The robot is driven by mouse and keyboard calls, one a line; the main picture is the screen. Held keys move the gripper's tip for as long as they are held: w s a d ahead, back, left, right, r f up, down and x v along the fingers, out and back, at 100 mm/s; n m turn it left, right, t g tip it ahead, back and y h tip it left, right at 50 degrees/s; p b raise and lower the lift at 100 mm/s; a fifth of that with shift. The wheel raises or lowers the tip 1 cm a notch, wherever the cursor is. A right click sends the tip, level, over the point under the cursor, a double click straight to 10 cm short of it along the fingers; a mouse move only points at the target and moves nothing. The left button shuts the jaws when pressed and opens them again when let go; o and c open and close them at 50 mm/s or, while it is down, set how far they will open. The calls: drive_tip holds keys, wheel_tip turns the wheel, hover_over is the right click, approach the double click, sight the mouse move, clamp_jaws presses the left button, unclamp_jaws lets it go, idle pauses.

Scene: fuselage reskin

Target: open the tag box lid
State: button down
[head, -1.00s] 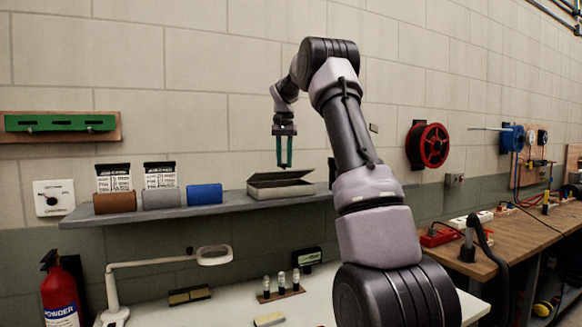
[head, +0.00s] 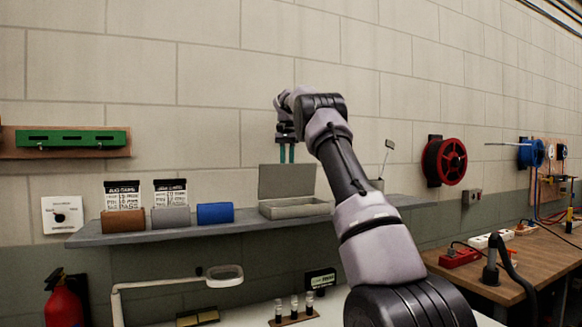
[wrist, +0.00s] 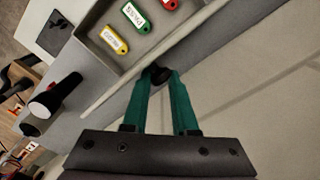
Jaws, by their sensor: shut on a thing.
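The grey tag box (head: 295,209) sits on the wall shelf, and its lid (head: 286,181) stands about upright at the back. In the wrist view the open box (wrist: 98,38) holds yellow (wrist: 113,40), green (wrist: 135,18) and red (wrist: 169,4) tags. My gripper (head: 287,158) is at the lid's top edge in the head view. In the wrist view its green fingers (wrist: 158,80) are shut on a small dark knob (wrist: 160,73) at the lid. The lid shows there nearly edge-on. The fingertips are partly hidden in the head view.
The shelf (head: 170,231) also bears brown (head: 123,223), grey (head: 171,216) and blue (head: 215,213) blocks left of the box. Two printed cards stand behind them. The wall is close behind the lid. A lamp (head: 225,275) stands below the shelf.

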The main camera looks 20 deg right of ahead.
drive_tip(key=shift+w+a+f, duration=0.25)
drive_tip(key=shift+w+a, duration=0.05)
drive_tip(key=shift+w, duration=0.15)
drive_tip(key=shift+w+a+f, duration=0.2)
drive_tip(key=shift+w+a, duration=0.05)
drive_tip(key=shift+w, duration=0.15)
drive_tip(key=c, duration=0.6)
unclamp_jaws()
drive_tip(key=shift+w, duration=0.1)
drive_tip(key=shift+d+r, duration=0.2)
